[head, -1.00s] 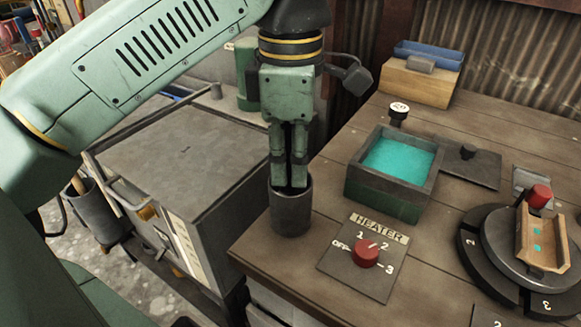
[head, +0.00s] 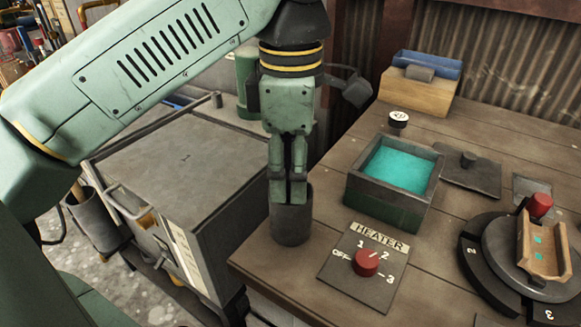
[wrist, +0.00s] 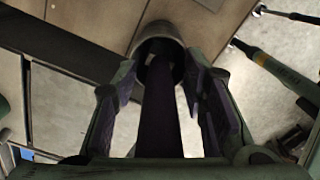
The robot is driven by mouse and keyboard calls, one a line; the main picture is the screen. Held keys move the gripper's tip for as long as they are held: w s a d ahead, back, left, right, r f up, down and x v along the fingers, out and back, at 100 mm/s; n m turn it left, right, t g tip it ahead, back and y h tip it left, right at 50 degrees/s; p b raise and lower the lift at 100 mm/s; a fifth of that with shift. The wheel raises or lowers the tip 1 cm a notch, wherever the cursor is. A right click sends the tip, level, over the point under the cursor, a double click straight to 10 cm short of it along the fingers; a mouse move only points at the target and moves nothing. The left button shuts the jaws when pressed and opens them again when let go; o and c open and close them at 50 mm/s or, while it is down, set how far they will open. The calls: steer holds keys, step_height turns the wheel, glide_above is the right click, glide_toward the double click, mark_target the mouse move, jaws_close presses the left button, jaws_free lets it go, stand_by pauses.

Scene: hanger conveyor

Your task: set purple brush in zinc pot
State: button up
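The zinc pot is a dark grey cylinder (head: 291,222) standing upright at the near left corner of the wooden bench. It also shows in the wrist view (wrist: 155,45), its mouth beyond the fingers. My gripper (head: 289,190) points straight down at the pot, its fingertips at the mouth. The purple brush shows as a dark purple bar (wrist: 160,115) in the wrist view, running between the fingers into the pot. Narrow gaps seem to show between the bar and both fingers, so my gripper looks open around it. The brush's lower end is hidden in the pot.
A heater plate with a red knob (head: 367,262) lies just right of the pot. A square tank of turquoise liquid (head: 397,168) stands behind it. A round turntable (head: 484,262) is at the right. A grey metal cabinet (head: 180,150) stands left of the bench.

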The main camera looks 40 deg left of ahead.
step_height(320, 180, up, 11)
steer(key=p, duration=1)
steer(key=shift+w+d, duration=0.1)
steer(key=shift+w, duration=0.05)
steer(key=shift+o, duration=0.5)
steer(key=shift+f, duration=0.1)
stand_by(0.5)
